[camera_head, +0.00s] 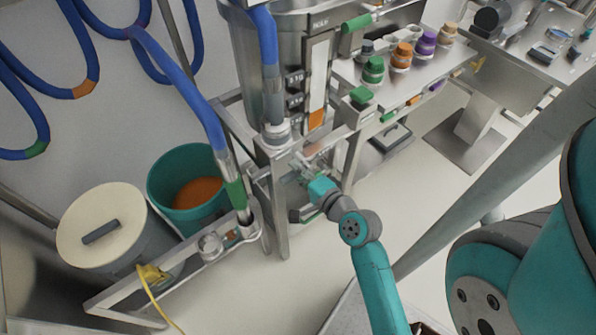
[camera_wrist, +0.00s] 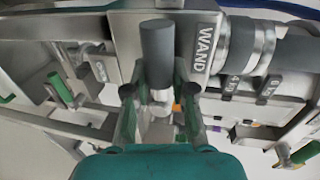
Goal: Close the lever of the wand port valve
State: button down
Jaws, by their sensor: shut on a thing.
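In the wrist view a metal plate with a dark label reading WAND (camera_wrist: 205,48) sits beside a steel pipe fitting (camera_wrist: 238,45). A dark grey cylindrical lever handle (camera_wrist: 157,50) stands left of the label, with a pale metal stem below it. My gripper (camera_wrist: 158,92) is shut on the lever handle, one finger on each side of it. In the head view my gripper (camera_head: 308,172) is at the steel frame below the tank, and the lever is too small and covered to make out there.
A steel tank (camera_head: 270,70) stands above the frame. A blue hose (camera_head: 190,85) comes down at left to a lower rail. A teal bin (camera_head: 180,165) and a lidded bin (camera_head: 95,200) stand at left. A bench with coloured caps (camera_head: 375,65) is behind.

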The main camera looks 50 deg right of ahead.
jog(key=shift+r, duration=0.1)
dwell(0.4)
jog(key=c, duration=0.9)
grip_release()
jog(key=shift+c, duration=0.2)
